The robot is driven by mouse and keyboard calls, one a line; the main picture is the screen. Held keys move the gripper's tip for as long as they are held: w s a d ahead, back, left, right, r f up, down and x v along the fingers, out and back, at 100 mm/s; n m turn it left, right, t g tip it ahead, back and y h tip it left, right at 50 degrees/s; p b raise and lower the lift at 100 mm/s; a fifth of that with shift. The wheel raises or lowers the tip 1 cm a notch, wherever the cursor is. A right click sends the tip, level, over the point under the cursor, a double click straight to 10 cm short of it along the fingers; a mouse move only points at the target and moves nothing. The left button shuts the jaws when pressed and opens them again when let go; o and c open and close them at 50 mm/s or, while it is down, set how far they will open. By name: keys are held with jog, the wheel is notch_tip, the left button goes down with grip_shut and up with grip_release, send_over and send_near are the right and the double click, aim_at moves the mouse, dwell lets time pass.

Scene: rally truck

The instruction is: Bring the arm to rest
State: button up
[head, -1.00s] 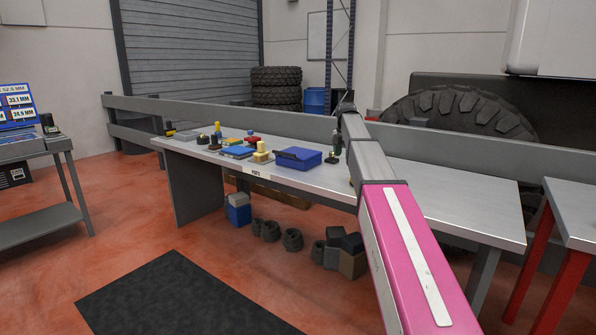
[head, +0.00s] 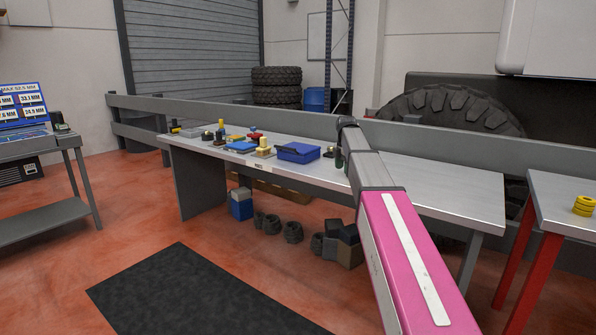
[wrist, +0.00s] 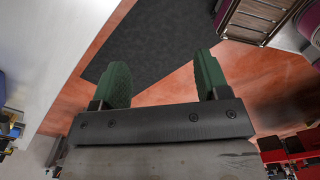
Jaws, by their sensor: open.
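My gripper (wrist: 160,82) shows in the wrist view with its two green fingers apart and nothing between them. Below it in that view lie the red floor and part of the black mat. In the head view my pink and grey arm reaches forward and up over the long workbench (head: 440,192).
The bench carries a blue box (head: 298,152) and several small parts. A side table (head: 568,208) at the right holds yellow rings (head: 584,205). A grey cart (head: 42,205) stands at the left. A black mat (head: 200,290) lies on open floor. A grey rail (head: 250,119) runs behind the bench.

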jog(key=s+f+m, duration=2.2)
jog(key=s+f, duration=1.1)
jog(key=s, duration=0.2)
jog(key=shift+f, duration=0.35)
jog(key=shift+w, duration=0.1)
